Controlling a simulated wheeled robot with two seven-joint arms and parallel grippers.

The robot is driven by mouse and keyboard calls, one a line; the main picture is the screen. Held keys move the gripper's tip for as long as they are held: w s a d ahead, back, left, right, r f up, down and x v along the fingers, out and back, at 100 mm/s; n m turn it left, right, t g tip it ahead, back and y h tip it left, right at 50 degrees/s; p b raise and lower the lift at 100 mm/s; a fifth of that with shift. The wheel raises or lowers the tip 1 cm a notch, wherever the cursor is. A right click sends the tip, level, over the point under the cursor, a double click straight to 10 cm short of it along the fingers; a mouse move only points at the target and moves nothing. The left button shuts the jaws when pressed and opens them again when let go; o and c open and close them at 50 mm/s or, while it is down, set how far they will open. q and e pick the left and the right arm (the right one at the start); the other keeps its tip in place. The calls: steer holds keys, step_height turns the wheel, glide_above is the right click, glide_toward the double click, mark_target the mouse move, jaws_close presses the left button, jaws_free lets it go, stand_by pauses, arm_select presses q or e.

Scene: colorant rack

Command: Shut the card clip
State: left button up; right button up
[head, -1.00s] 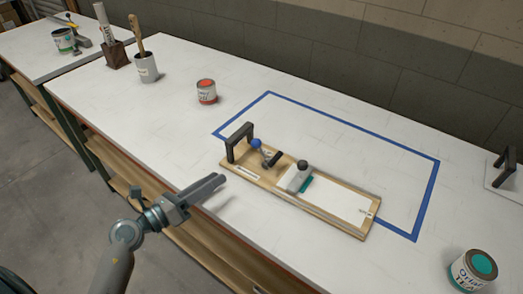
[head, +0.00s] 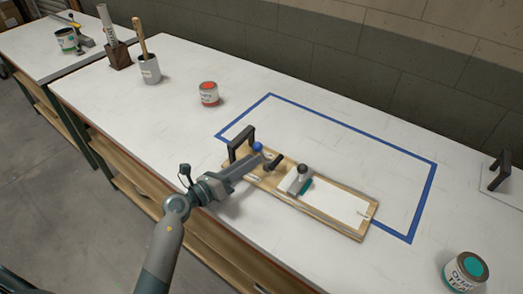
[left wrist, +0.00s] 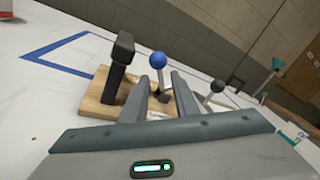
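A wooden board (head: 334,228) with a white card area lies near the table's front edge. At its left end are a black handle (head: 240,141) and a lever with a blue ball knob (head: 257,147). A grey clip block with a black knob (head: 302,169) and a teal edge sits mid-board. My left gripper (head: 256,162) is over the board's left end, close to the blue-knob lever. In the left wrist view its fingers (left wrist: 167,78) stand apart, with the blue knob (left wrist: 158,60) beyond them; contact cannot be told. My right gripper is not in view.
Blue tape (head: 350,138) outlines a rectangle behind the board. A red-topped can (head: 209,94) stands at the back left, a teal-topped can (head: 465,272) at the front right, and a black handle on a plate (head: 497,172) at the far right. The table behind the board is clear.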

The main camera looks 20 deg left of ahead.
mark_target(262, 153)
arm_select(q)
steer(key=shift+p+x, duration=0.4)
steer(key=shift+x, duration=2.35)
jaws_close()
